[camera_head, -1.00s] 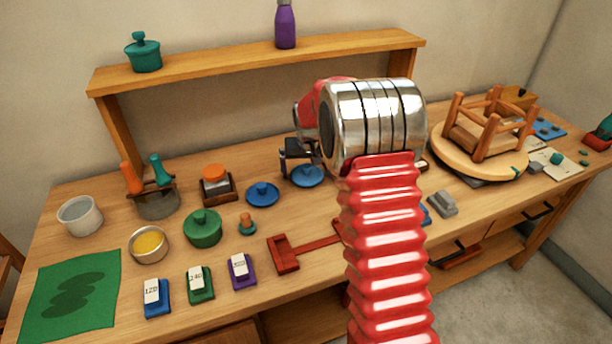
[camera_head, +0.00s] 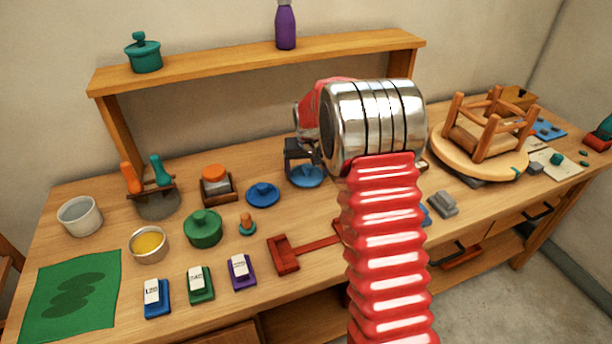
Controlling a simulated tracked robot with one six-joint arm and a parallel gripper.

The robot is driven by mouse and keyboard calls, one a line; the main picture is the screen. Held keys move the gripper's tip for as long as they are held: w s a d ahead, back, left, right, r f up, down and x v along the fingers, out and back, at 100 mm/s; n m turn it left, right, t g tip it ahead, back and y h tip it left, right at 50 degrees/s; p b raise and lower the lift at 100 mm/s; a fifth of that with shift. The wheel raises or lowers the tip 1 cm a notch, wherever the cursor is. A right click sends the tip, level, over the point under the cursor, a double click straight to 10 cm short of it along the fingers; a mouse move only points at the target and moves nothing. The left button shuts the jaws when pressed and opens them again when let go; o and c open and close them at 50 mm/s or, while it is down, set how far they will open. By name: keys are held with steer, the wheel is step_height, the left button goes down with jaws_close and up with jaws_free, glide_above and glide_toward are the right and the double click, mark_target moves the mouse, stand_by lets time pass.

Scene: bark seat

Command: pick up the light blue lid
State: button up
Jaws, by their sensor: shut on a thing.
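The light blue lid (camera_head: 304,182) lies on the workbench, right of a darker blue lid (camera_head: 262,195). My gripper (camera_head: 306,167) is over the light blue lid, with its dark fingers down at the lid's knob. The gripper is shut on the lid. The fingers hide the knob, and the lid looks still level at the height of the bench top. My arm covers the area right of the lid.
An orange-topped jar in a wooden holder (camera_head: 215,185), a green lidded pot (camera_head: 203,228) and a small orange-and-teal piece (camera_head: 247,225) stand to the left. A red wooden tool (camera_head: 285,253) lies in front. An upturned stool (camera_head: 485,140) stands at right. A shelf (camera_head: 260,62) runs behind.

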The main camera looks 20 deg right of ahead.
mark_target(307, 167)
step_height(307, 167, up, 10)
stand_by(0.7)
stand_by(0.4)
steer(key=s+a+f+n+y, duration=0.1)
steer(key=s+a+f+n, duration=0.1)
steer(key=s+a, duration=0.9)
steer(key=a+n, duration=0.1)
steer(key=a, duration=0.2)
steer(key=shift+a, duration=0.15)
steer(key=shift+s, duration=0.15)
